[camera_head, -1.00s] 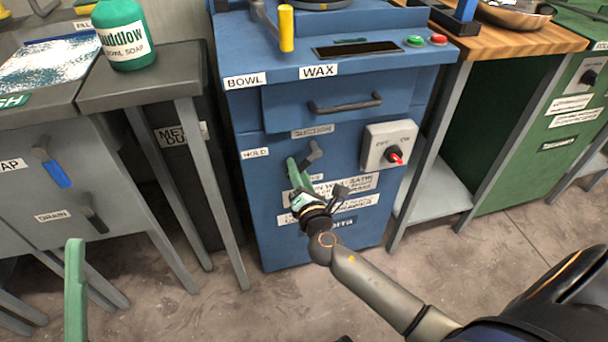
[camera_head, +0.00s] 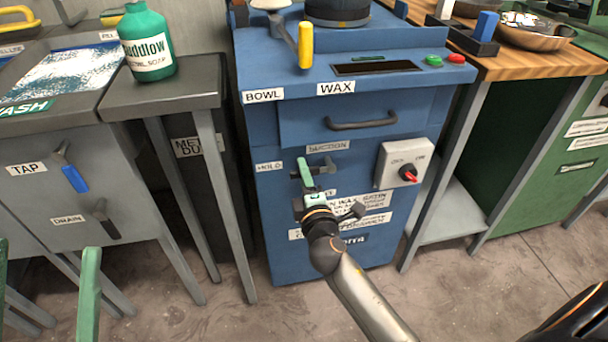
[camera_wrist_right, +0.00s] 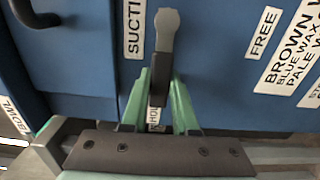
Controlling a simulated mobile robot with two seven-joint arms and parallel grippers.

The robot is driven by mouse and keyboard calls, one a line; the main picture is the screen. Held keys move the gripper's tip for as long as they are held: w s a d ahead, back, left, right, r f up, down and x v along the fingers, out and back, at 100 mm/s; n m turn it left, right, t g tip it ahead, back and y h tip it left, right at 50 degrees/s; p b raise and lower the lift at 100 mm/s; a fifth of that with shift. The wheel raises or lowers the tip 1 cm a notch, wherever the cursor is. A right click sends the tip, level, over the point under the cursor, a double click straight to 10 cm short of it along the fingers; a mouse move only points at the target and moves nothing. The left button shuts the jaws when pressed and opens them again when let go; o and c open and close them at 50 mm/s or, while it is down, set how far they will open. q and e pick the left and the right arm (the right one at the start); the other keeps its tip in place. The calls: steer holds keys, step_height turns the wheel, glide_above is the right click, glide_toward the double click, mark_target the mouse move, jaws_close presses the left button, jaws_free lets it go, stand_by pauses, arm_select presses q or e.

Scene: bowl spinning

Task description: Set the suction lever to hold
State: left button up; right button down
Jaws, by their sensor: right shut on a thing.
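The suction lever (camera_head: 325,165) is on the front of the blue cabinet, under the SUCTION label (camera_head: 327,146). It points left toward the HOLD label (camera_head: 268,166). My right gripper (camera_head: 305,175) is shut on the lever's dark handle. In the right wrist view, the lever's grey arm (camera_wrist_right: 165,40) runs down to the dark handle (camera_wrist_right: 160,72) between the green fingers. A HOLD label (camera_wrist_right: 154,114) shows partly between the fingers, and a FREE label (camera_wrist_right: 263,33) is off to the right. My left gripper (camera_head: 46,248) is open and empty at the lower left edge.
A red-tipped switch (camera_head: 408,173) on a grey box is right of the lever. A drawer handle (camera_head: 362,122) is above it. A grey table (camera_head: 165,97) with a green soap bottle (camera_head: 147,42) stands left. A wooden-topped bench (camera_head: 530,62) stands right.

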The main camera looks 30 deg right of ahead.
steer(key=shift+r+m, duration=0.3)
steer(key=c, duration=0.7)
jaws_free()
steer(key=shift+f, duration=0.1)
